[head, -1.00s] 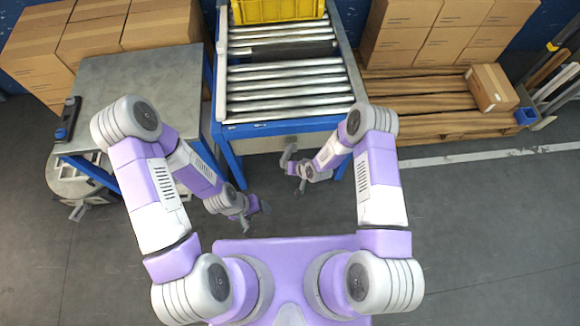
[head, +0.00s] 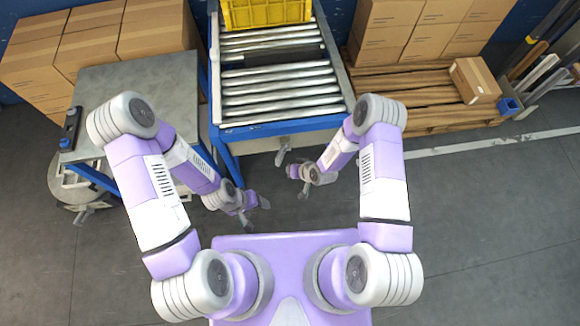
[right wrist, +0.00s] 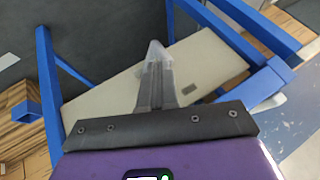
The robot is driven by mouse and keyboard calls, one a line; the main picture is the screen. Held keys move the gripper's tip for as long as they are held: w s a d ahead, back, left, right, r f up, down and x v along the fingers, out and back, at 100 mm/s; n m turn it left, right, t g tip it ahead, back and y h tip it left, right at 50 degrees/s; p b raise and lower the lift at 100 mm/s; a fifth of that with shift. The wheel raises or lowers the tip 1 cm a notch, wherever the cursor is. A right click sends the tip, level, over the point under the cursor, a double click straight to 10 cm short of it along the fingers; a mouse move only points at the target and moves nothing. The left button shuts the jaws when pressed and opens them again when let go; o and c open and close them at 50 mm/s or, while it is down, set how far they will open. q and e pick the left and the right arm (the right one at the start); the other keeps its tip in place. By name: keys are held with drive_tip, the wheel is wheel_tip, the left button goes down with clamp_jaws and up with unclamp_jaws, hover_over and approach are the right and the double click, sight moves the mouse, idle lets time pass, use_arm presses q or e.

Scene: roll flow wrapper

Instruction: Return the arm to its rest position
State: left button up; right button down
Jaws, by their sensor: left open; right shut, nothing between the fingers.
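My left gripper (head: 255,211) hangs in front of my body at the lower middle of the head view. It is open with nothing between its fingers, clear of the table and the conveyor. My right gripper (head: 303,191) is a little higher in the head view, just in front of the conveyor's near edge. It is shut and empty. In the right wrist view its closed fingers (right wrist: 156,80) point toward the conveyor's blue frame (right wrist: 48,90) and pale panel. Both my arms are bent at the elbow, with forearms angled inward.
The roller conveyor (head: 282,85) carries a yellow crate (head: 268,10) at its far end. A grey table (head: 170,80) stands to its left, with a dark device (head: 70,130) on its edge. Boxes stand at both sides, one small box (head: 475,80) on a pallet. Floor at right is clear.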

drive_tip(key=shift+s+d, duration=0.1)
idle(0.6)
drive_tip(key=s+d+r+m+g, duration=0.1)
drive_tip(key=s+d+r+g, duration=0.1)
drive_tip(key=s, duration=0.6)
drive_tip(key=s+d+r+m+g+h, duration=0.1)
drive_tip(key=s+d+r+m+g, duration=0.1)
drive_tip(key=s+d+r, duration=0.2)
drive_tip(key=s+r, duration=0.2)
drive_tip(key=s, duration=0.1)
drive_tip(key=shift+s, duration=0.4)
drive_tip(key=shift+r, duration=0.1)
